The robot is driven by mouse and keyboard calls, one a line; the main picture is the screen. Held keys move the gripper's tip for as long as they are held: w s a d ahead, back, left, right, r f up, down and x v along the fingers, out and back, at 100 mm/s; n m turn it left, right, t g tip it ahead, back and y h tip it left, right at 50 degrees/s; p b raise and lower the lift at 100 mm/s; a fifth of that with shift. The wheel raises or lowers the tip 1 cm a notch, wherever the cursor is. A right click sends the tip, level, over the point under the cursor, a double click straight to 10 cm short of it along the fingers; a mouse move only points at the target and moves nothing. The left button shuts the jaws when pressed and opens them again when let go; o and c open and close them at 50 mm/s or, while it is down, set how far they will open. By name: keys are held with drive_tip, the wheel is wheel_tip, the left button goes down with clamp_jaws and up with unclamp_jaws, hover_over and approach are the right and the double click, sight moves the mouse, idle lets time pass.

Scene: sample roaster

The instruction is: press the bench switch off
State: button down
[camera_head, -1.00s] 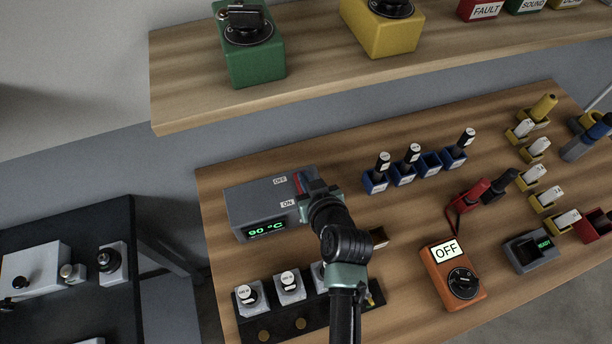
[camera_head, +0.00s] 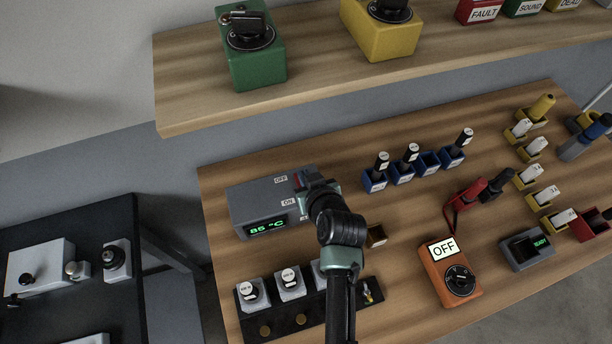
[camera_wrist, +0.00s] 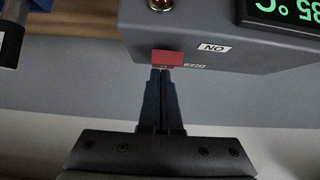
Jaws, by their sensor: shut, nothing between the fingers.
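The grey box (camera_head: 245,207) stands at the left of the wooden bench, with OFF and ON labels on top and a green display reading 85 °C. Its red switch (camera_head: 296,181) sits beside the labels, partly hidden by my gripper (camera_head: 306,180). In the wrist view the red switch (camera_wrist: 167,58) sticks out from the box beside the ON label (camera_wrist: 214,48). My gripper (camera_wrist: 163,72) is shut and empty, its fingertips right at the switch. I cannot tell whether they touch it, or which way the switch is set.
A round red part (camera_wrist: 160,4) sits on the box in the wrist view. A black tray (camera_head: 300,325) with several grey holders lies in front. Blue holders (camera_head: 402,177) and an orange OFF box (camera_head: 450,280) stand to the right. A shelf (camera_head: 320,85) overhangs the back.

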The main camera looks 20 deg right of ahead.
drive_tip(key=shift+w+r, duration=0.15)
drive_tip(key=shift+w, duration=0.5)
drive_tip(key=shift+r, duration=0.3)
drive_tip(key=r+p, duration=0.1)
drive_tip(key=r, duration=0.1)
drive_tip(key=w+r+p, duration=0.1)
drive_tip(key=r+p, duration=0.1)
drive_tip(key=s+r+b, duration=0.2)
drive_tip(key=s+r, duration=0.3)
drive_tip(key=r, duration=0.2)
drive_tip(key=shift+s+r, duration=0.35)
drive_tip(key=shift+r, duration=0.05)
